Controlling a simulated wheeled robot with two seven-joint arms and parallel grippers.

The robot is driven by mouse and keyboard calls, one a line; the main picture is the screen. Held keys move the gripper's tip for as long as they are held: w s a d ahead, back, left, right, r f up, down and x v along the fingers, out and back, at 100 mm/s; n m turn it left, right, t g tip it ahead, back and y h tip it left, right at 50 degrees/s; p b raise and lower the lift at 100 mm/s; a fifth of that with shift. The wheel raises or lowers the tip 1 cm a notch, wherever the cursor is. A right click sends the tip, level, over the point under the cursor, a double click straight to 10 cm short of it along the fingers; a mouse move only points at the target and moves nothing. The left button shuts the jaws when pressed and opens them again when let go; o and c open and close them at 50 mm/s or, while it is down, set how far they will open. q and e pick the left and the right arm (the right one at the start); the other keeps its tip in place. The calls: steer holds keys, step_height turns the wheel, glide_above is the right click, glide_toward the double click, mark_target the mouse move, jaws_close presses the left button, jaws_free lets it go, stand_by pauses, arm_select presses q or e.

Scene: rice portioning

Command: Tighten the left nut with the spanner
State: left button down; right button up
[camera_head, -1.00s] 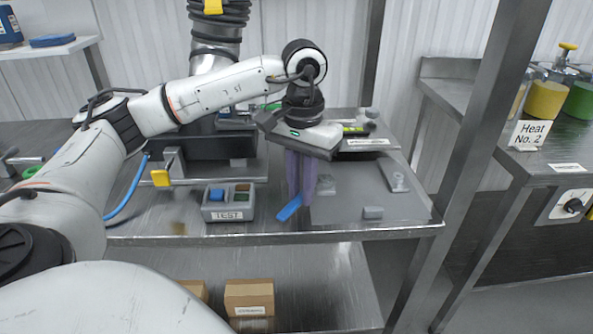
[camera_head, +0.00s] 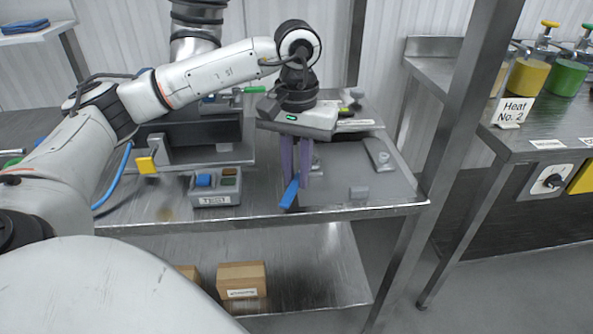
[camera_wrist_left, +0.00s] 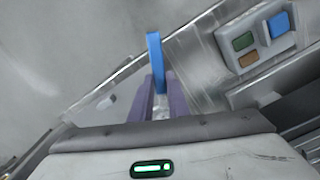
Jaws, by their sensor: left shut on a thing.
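My left gripper (camera_head: 296,182) points down over the front part of the bench, with purple fingers shut on a blue bar-shaped tool, which looks like the spanner (camera_head: 290,194). The tool's blue end sticks out toward the bench's front edge. In the left wrist view, the spanner (camera_wrist_left: 156,62) stands out between the tips of the two purple fingers (camera_wrist_left: 160,95). Its other end is hidden by the fingers. I cannot make out the left nut in either view. My right gripper is not in view.
A grey TEST box (camera_head: 214,199) with coloured buttons sits left of the gripper. A metal post (camera_head: 456,130) stands at the right.

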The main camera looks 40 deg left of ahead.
arm_select(q)
steer(key=shift+r+p, duration=0.7)
steer(key=shift+r, duration=0.4)
stand_by(0.6)
steer(key=shift+r+p, duration=1.5)
steer(key=shift+r, duration=0.45)
